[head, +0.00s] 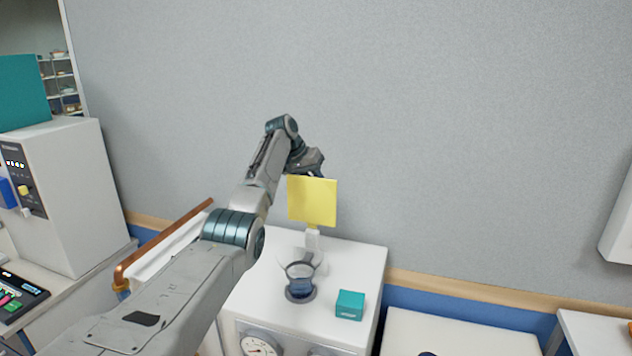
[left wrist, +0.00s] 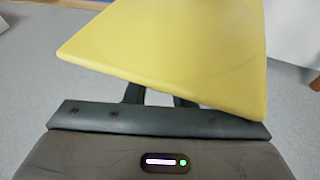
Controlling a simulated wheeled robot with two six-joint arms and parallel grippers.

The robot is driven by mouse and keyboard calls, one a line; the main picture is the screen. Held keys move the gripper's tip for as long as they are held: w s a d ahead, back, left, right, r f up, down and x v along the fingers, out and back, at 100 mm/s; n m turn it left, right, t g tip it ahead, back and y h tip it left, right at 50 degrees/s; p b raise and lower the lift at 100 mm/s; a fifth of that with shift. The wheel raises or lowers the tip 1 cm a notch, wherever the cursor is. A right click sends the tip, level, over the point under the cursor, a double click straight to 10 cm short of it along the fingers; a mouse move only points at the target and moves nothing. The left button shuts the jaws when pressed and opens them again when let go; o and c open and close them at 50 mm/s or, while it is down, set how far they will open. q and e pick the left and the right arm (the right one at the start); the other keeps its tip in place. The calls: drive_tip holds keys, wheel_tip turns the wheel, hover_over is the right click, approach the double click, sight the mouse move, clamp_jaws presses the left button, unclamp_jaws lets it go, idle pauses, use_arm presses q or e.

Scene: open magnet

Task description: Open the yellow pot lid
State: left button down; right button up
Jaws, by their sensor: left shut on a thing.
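The yellow lid (head: 312,201) is a flat square plate, held upright in the air above the white cabinet in the head view. My left gripper (head: 316,173) is at its top edge and is shut on it. In the left wrist view the yellow lid (left wrist: 175,45) fills the upper middle, just beyond the gripper fingers (left wrist: 160,98), and hides their grip. A small white piece (head: 312,239) shows just below the lid; I cannot tell whether they touch. A clear round pot with dark blue in it (head: 300,280) stands on the cabinet below. My right gripper is out of view.
The white cabinet (head: 352,262) has dials on its front. A teal box (head: 349,305) sits on it, right of the pot. A copper pipe (head: 165,240) runs at left, near my arm. A grey wall (head: 450,140) stands behind. A machine (head: 70,190) stands far left.

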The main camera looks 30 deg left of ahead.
use_arm(q)
drive_tip(key=shift+s+d+f, duration=0.15)
drive_tip(key=shift+f, duration=0.35)
drive_tip(key=c, duration=1.3)
unclamp_jaws()
drive_tip(key=shift+o, duration=0.2)
drive_tip(key=shift+w, duration=0.25)
drive_tip(key=shift+s+a+r+b, duration=0.25)
drive_tip(key=shift+r+b, duration=0.1)
drive_tip(key=shift+r, duration=0.1)
drive_tip(key=b+v, duration=0.4)
drive_tip(key=v, duration=0.5)
drive_tip(key=shift+r, duration=0.4)
drive_tip(key=shift+a, duration=0.1)
drive_tip(key=shift+s+f, duration=0.1)
